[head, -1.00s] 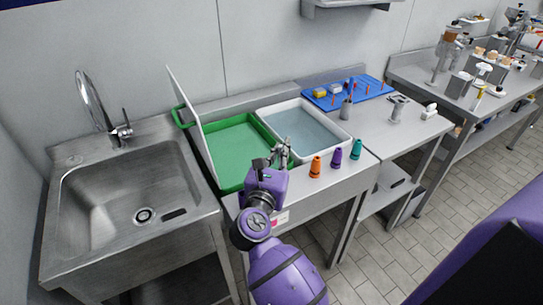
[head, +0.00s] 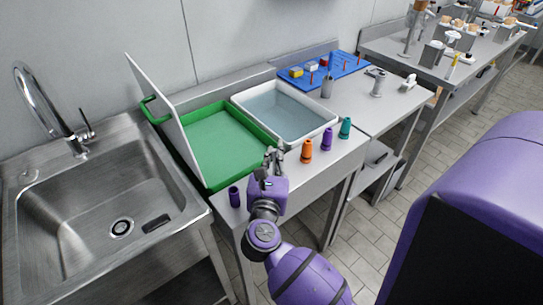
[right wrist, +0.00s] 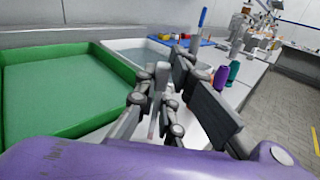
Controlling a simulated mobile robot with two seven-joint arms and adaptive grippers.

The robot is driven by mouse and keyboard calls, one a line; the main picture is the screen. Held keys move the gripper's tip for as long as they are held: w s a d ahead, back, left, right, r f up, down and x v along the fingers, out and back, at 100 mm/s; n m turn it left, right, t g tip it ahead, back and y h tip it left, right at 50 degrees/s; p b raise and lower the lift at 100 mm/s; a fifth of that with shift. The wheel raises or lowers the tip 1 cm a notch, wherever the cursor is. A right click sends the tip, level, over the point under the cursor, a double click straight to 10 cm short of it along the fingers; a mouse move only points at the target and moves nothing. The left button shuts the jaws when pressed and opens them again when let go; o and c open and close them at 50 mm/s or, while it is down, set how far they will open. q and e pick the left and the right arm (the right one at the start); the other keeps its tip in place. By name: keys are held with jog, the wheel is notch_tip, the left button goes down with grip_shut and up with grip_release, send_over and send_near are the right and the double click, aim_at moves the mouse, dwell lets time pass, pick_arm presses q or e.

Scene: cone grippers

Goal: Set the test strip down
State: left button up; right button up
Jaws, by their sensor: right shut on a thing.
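My right gripper (head: 274,158) is in the head view over the front edge of the bench, by the front right corner of the green tray (head: 188,160). In the right wrist view its fingers (right wrist: 160,100) are closed together. A thin pale piece (right wrist: 153,122) shows between them, probably the test strip; most of it is hidden by the fingers. I cannot tell whether it touches the bench. My left gripper is not in view.
Orange (head: 306,151), purple (head: 326,139) and teal (head: 345,128) cones stand right of the gripper. Another purple cone (head: 234,197) stands to its left. A white tub (head: 325,126) of bluish liquid is behind. A white board (head: 150,100) leans at the green tray's left.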

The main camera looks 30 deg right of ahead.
jog(key=shift+f, duration=0.35)
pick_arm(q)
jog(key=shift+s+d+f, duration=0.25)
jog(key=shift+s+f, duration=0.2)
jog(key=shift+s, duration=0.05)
pick_arm(e)
jog(key=o, duration=0.7)
jog(key=shift+a+r, duration=0.1)
jog(key=shift+r, duration=0.1)
